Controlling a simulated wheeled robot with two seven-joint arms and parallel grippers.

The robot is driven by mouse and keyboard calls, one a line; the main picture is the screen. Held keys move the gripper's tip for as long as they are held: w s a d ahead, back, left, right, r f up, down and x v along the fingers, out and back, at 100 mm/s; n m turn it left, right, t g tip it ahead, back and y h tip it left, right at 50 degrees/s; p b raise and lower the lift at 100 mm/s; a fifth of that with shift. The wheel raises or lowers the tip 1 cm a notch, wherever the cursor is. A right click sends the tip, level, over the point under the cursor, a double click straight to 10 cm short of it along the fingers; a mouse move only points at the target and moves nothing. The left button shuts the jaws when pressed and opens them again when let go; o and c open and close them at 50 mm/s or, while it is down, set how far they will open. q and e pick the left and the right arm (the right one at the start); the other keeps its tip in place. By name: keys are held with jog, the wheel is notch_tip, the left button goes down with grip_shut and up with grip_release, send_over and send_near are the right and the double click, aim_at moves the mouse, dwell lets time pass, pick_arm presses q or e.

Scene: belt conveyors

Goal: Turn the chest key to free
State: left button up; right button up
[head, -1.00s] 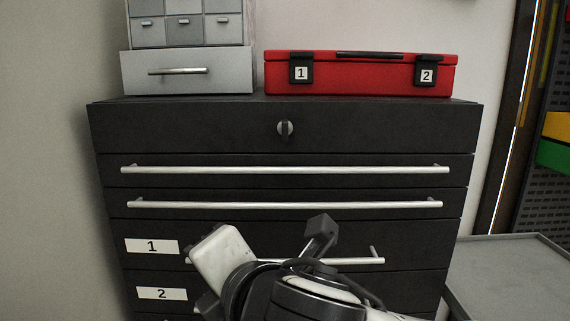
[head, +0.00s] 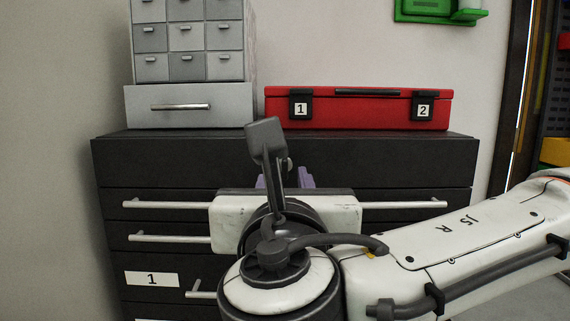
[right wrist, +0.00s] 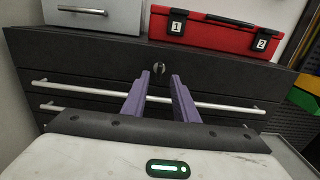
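The dark tool chest (head: 400,160) fills the middle of the head view. Its key (right wrist: 159,68) sits in a round metal lock in the top front panel, and its tab looks roughly upright. In the head view only an edge of the lock (head: 290,163) shows beside my wrist hardware. My right gripper (right wrist: 160,76) has two purple fingers, spread apart with nothing between them. They point at the chest, with the key beyond and between their tips, not touching. In the head view the right gripper (head: 286,178) is mostly hidden by its own wrist. My left gripper is not in view.
A red case (head: 350,110) with latches labelled 1 and 2 stands on the chest, beside a grey drawer cabinet (head: 190,95). Long metal drawer handles (head: 405,204) stick out below the lock. A green wall bin (head: 430,10) hangs above.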

aim_at(285, 168)
jog(key=w+p, duration=0.1)
jog(key=w, duration=0.4)
grip_shut()
